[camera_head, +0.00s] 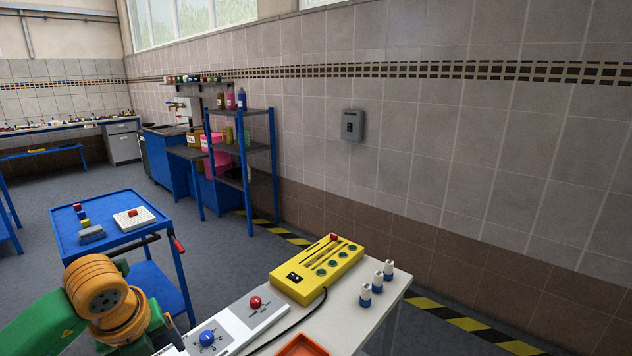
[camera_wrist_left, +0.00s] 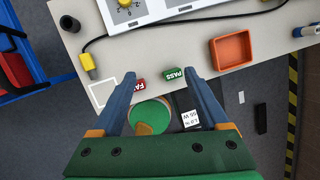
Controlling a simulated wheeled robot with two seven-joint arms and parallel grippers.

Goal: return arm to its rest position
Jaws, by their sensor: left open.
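My left gripper (camera_wrist_left: 163,80) shows in the left wrist view with two blue fingers spread apart and nothing between their tips. It is above the white table (camera_wrist_left: 180,55). A red block marked "FA.." (camera_wrist_left: 137,85) lies close to the left fingertip, partly covered. A green "PASS" block (camera_wrist_left: 173,74) lies near the right fingertip. A green disc (camera_wrist_left: 150,113) and a dark object with a white label (camera_wrist_left: 190,117) show between the fingers. In the head view my left arm comes in at the lower left, with its gripper out of the picture. My right gripper is not in view.
On the table are a yellow slotted unit (camera_head: 317,267), a white control panel (camera_head: 238,326), an orange tray (camera_head: 302,346) and small bottles (camera_head: 377,284). A cable with a yellow plug (camera_wrist_left: 88,63) lies there. A blue cart (camera_head: 105,230) stands left; the tiled wall is behind.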

